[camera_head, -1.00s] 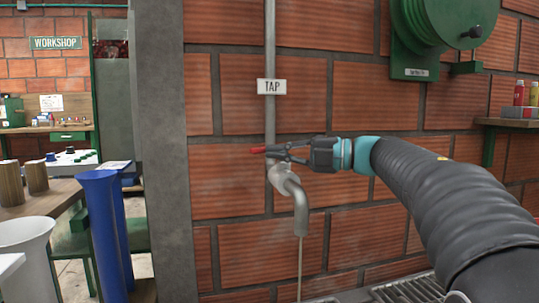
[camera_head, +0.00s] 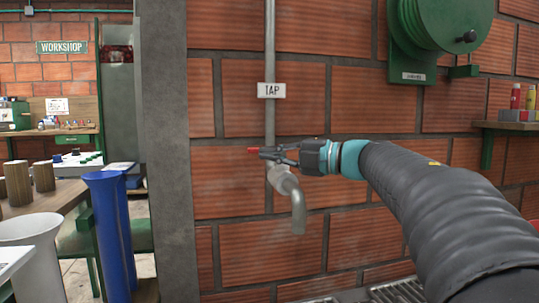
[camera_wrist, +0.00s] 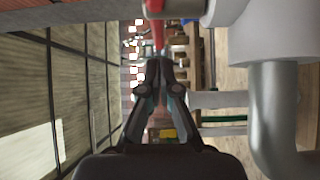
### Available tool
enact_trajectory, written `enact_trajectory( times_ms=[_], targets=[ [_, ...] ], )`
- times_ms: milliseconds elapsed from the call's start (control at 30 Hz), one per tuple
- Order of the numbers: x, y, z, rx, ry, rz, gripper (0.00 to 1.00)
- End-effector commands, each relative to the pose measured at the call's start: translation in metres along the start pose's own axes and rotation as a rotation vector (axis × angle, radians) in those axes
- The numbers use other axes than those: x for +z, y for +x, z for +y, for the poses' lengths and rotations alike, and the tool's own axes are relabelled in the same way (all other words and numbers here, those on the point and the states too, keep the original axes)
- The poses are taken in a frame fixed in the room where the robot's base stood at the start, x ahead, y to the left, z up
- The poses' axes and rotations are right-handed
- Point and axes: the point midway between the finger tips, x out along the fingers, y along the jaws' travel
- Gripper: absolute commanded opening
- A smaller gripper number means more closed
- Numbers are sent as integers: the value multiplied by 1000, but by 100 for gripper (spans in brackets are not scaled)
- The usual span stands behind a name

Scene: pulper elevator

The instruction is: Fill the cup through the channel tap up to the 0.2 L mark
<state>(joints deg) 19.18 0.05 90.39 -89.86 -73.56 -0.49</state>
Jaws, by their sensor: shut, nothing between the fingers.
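The tap (camera_head: 297,205) is a grey bent spout on a vertical pipe, under a white TAP sign (camera_head: 271,90) on the brick wall. No stream shows below its mouth. A red lever (camera_head: 254,150) shows at the tips of my gripper (camera_head: 263,152), just above the tap body. In the wrist view, the closed fingertips (camera_wrist: 153,65) are at the lower end of the red lever (camera_wrist: 157,35); I cannot tell whether they touch it. The grey spout (camera_wrist: 272,110) is at the right there.
A grey pillar (camera_head: 165,150) stands left of the tap. Blue tall vessels (camera_head: 108,230) and a white flared vessel (camera_head: 28,240) are at the lower left. A green hose reel (camera_head: 435,30) hangs at the upper right. A grating (camera_head: 390,292) is low at the right.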

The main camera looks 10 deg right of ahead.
Motion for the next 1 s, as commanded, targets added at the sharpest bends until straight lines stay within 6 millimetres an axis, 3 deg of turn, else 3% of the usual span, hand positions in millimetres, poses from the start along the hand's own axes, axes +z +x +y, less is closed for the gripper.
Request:
enact_trajectory(
  times_ms=[133,500,767,867,1000],
  targets=[
    [-13,-17,-1,0,-1,-6,0],
    [-18,-85,0,0,0,4,0],
    [-18,-107,0,0,1,3,0],
    [-10,-110,0,-1,1,-35,0],
    [27,-115,8,49,14,-201,0]
  ],
)
